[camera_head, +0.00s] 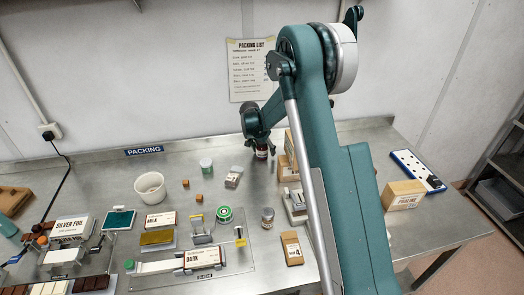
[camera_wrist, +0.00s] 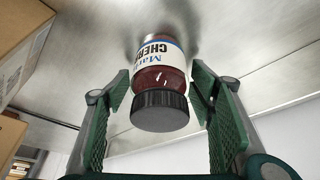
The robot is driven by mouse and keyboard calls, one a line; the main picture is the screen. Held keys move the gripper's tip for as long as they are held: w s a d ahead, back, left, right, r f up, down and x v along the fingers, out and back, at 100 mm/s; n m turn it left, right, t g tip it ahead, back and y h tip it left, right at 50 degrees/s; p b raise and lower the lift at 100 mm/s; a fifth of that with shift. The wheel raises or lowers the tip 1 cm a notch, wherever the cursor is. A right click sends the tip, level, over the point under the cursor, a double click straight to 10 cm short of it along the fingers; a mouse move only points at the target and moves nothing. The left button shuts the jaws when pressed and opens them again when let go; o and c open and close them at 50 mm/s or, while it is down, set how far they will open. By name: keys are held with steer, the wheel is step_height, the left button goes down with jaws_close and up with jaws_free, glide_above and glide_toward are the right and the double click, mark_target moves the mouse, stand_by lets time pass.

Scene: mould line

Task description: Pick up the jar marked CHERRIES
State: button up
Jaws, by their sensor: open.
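The jar marked "CHERRIES" (camera_wrist: 160,75) has dark red contents, a white label with partly visible "CHER" lettering, and a black lid. In the wrist view it stands on the metal surface, between and just beyond the green pads of my gripper (camera_wrist: 165,120). The pads are apart on either side of the lid, with visible gaps. In the head view the jar (camera_head: 262,152) shows small below my gripper (camera_head: 261,141) near the back of the bench, its upper part hidden by the gripper.
Cardboard boxes (camera_wrist: 22,40) stand close on the left in the wrist view. In the head view, boxes (camera_head: 287,168) stand just right of the jar. A grey packet (camera_head: 234,177) and a green-lidded tub (camera_head: 206,166) lie to its left. The back wall is close behind.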

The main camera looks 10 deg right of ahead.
stand_by(0.4)
steer(key=c, duration=1.2)
steer(key=shift+o, duration=0.2)
steer(key=shift+r, duration=0.1)
steer(key=shift+r, duration=4.9)
